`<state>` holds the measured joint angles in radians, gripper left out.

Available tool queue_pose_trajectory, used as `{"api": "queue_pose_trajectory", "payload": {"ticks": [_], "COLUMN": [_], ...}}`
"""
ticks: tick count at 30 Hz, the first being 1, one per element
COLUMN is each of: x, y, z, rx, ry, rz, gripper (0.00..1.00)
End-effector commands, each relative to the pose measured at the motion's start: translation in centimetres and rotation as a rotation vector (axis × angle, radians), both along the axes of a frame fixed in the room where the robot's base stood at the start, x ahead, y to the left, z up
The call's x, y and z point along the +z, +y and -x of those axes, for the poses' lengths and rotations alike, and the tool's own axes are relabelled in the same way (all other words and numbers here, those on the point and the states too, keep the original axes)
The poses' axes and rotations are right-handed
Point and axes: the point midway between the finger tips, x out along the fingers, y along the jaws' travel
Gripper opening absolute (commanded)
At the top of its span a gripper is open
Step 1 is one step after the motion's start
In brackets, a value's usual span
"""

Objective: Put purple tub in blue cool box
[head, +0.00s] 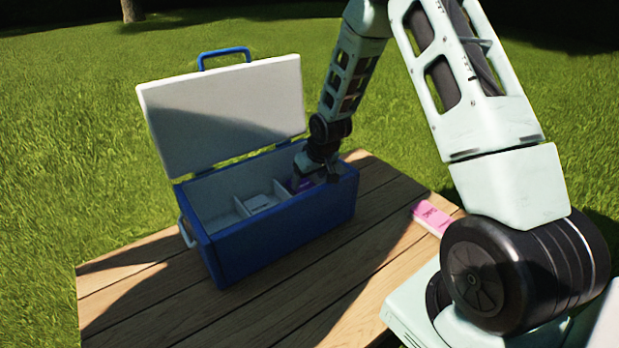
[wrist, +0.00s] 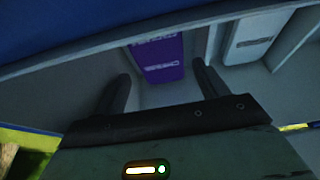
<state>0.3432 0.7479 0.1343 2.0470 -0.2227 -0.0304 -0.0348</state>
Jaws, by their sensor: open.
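The blue cool box (head: 288,228) stands on the table with its lid (head: 225,112) raised. White dividers split its inside into compartments. The purple tub (wrist: 158,58) lies in one compartment in the wrist view. In the head view a small part of the purple tub (head: 300,185) shows in the right-hand compartment, mostly hidden by my gripper. My gripper (wrist: 162,84) is open, its two fingers apart and inside the box's opening. The tub is beyond the fingertips in the wrist view, and nothing shows held between them. Whether a finger touches the tub I cannot tell.
A white item (head: 262,203) sits in the middle compartment; it also shows in the wrist view (wrist: 252,36). The left compartment looks empty. A pink packet (head: 432,217) lies at the right of the wooden table (head: 150,270). The table's front left is clear.

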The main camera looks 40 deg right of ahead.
Motion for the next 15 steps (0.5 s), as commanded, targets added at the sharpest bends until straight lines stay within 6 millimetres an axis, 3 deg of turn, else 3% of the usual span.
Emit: {"api": "queue_pose_trajectory", "payload": {"ticks": [15], "x": [9.6], "y": [0.0], "z": [3.5], "rx": [-0.001], "ry": [-0.002], "rz": [0.001], "gripper": [0.72]}}
